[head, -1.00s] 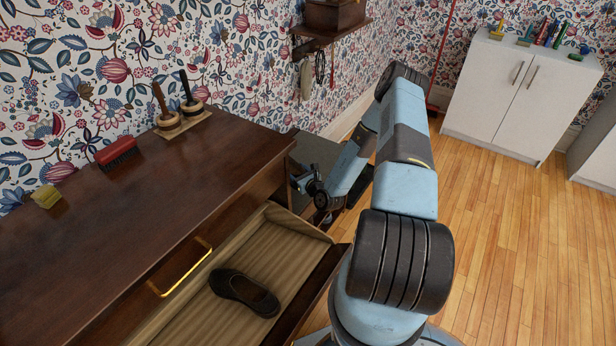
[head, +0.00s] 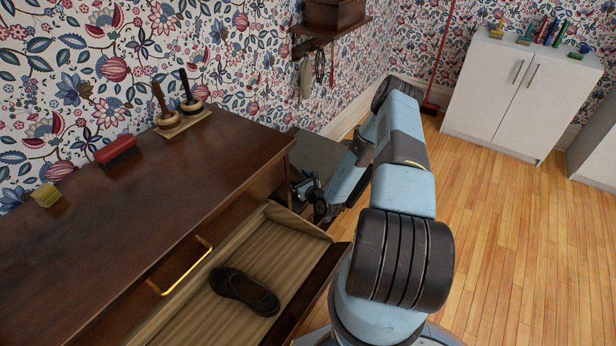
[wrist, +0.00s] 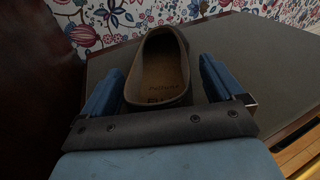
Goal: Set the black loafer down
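In the wrist view a dark loafer (wrist: 163,68) with a brown insole lies between the two blue fingers of my gripper (wrist: 160,85), its heel toward the camera. Narrow gaps seem to show between the shoe's sides and the fingers, so the gripper looks open around it. The loafer is over a dark grey flat surface (wrist: 265,75); whether its sole touches cannot be told. In the head view my gripper (head: 308,192) is low beside the dresser, and the shoe there is hard to make out. Another black loafer (head: 244,291) lies in the open drawer (head: 285,240).
A wall shelf (head: 335,33) hangs behind. A white cabinet (head: 520,95) stands at right, with open wooden floor before it.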

